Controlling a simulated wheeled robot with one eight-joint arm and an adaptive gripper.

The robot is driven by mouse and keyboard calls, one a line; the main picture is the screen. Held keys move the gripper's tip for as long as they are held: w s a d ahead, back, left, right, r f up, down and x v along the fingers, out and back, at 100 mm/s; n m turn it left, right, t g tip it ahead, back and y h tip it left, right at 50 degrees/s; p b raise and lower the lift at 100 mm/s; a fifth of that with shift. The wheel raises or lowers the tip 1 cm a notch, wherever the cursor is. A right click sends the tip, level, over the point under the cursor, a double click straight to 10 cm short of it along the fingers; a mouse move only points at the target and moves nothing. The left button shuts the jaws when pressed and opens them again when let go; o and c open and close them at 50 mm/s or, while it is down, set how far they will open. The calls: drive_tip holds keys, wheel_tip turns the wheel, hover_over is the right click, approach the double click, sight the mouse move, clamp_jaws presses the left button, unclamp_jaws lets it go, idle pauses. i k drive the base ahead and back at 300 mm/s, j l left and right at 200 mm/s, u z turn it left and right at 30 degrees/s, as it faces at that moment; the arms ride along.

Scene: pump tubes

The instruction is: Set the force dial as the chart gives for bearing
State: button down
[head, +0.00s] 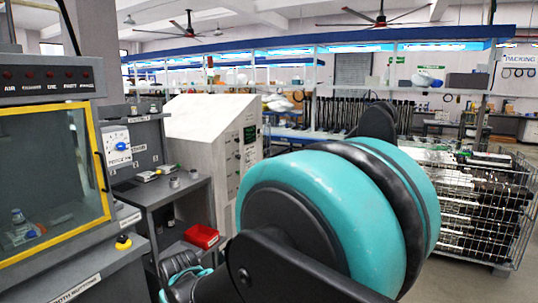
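The force dial (122,146) is a small blue knob on a white plate (113,137) at the left, on an upright grey panel above a grey bench. Lettering under the plate seems to read FORCE; the scale marks and the knob's setting are too small to read. I cannot make out a chart or an entry for bearing. My arm (330,220), with large teal and black joints, fills the middle and lower right. I cannot make out my gripper's fingers; nothing of mine touches the dial.
A yellow-framed glass enclosure (103,150) stands at left, with a yellow-and-black button (123,242) below. Small parts lie on the grey bench (155,191). A red bin (202,236) sits lower. A pale cabinet (195,125) stands behind; a wire cage (505,225) is at right.

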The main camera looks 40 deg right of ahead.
sight(121, 146)
drive_tip(key=i+l+z, duration=0.4)
drive_tip(key=i+l, duration=0.25)
drive_tip(key=l, duration=0.45)
drive_tip(key=i+l+z, duration=0.4)
drive_tip(key=i+l, duration=0.4)
drive_tip(key=l, duration=0.1)
